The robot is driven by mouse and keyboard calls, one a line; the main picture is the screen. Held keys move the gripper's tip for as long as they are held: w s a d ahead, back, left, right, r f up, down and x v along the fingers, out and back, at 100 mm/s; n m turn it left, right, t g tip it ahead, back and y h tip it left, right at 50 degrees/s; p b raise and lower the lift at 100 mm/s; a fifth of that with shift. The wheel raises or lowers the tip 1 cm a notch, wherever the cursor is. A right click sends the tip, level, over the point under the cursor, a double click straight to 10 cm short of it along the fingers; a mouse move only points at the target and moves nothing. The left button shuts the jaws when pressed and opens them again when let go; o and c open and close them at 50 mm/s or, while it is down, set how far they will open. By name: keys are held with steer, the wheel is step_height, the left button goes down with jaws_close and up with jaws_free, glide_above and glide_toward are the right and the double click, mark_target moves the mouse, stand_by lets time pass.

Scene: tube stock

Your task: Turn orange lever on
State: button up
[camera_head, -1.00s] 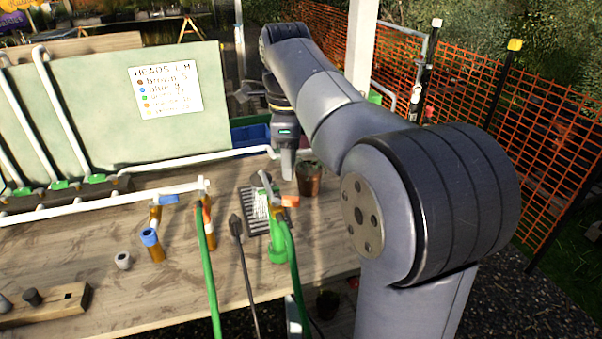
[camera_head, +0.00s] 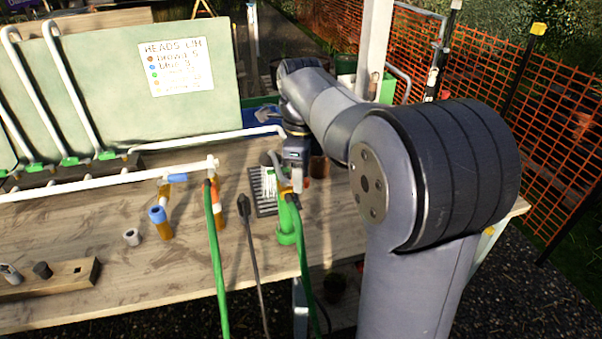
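The green upright hose fitting (camera_head: 286,228) stands near the front edge of the wooden table, with a green hose running down from it. A small patch of orange, probably the orange lever (camera_head: 286,191), shows at its top. My gripper (camera_head: 297,188) points down at the top of this fitting and covers most of the lever. I cannot tell whether the gripper touches the lever, or whether its fingers are open or shut. Another orange part (camera_head: 215,192) shows on the pipe stand to the left, beside a second green hose.
A blue lever (camera_head: 177,178) and a blue-capped fitting (camera_head: 158,215) are on the left. A dark grid (camera_head: 263,190) lies behind the fitting. A brown pot (camera_head: 318,165) stands behind my gripper.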

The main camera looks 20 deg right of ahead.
jaws_close()
stand_by(0.4)
steer(key=shift+w+n+p, duration=0.1)
steer(key=shift+n+p, duration=0.2)
steer(key=shift+p, duration=0.1)
steer(key=shift+w+d+r+n+p, duration=0.15)
steer(key=shift+w+n+p, duration=0.15)
steer(key=shift+n+p, duration=0.5)
steer(key=shift+w+n+p, duration=0.25)
steer(key=shift+n+p, duration=0.3)
steer(key=shift+n, duration=0.3)
steer(key=shift+w+n+p, duration=0.25)
steer(key=shift+n+p, duration=0.25)
steer(key=shift+n, duration=0.35)
jaws_free()
steer(key=shift+f, duration=0.2)
